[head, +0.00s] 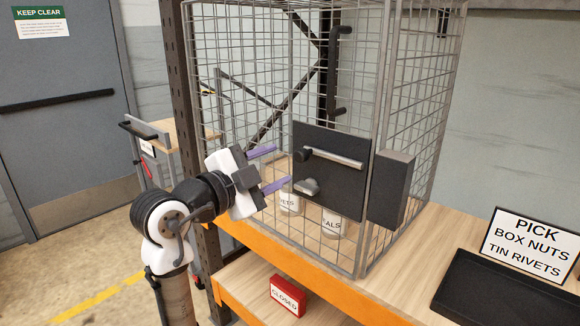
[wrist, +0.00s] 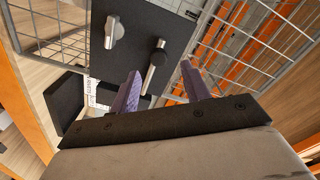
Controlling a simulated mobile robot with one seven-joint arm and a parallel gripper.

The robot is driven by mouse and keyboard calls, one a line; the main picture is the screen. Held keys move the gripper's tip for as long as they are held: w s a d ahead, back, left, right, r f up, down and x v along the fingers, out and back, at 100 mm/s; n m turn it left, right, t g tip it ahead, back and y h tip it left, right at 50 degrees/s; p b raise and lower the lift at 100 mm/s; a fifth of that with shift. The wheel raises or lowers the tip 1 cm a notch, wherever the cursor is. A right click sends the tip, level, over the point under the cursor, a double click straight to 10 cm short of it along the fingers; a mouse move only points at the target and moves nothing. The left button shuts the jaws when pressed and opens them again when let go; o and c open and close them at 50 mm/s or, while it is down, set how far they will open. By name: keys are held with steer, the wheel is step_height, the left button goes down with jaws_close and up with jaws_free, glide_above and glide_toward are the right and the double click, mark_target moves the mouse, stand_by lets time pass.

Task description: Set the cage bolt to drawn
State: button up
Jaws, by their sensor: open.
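The cage bolt (head: 335,158) is a silver horizontal bar with a black knob at its left end, on a black plate (head: 345,190) on the cage front. In the wrist view the bolt's black knob (wrist: 158,57) shows near the plate's edge. A silver turn handle (head: 307,187) sits below the bolt; it also shows in the wrist view (wrist: 114,32). My gripper (head: 282,166) is open and empty, with its purple fingers pointing at the plate, left of the knob. In the wrist view the knob appears between and beyond the fingertips (wrist: 160,67). Contact is not visible.
The wire cage (head: 240,45) stands on a wooden bench with an orange edge. A dark box (head: 390,190) is right of the plate. Labelled cups (head: 332,222) stand inside. A red CLOSED block (head: 287,296) is below. A PICK sign (head: 530,245) and black tray (head: 505,285) are right.

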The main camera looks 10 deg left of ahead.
steer(key=b+v, duration=0.1)
steer(key=v, duration=0.5)
steer(key=shift+s+a, duration=0.2)
steer(key=shift+s, duration=0.05)
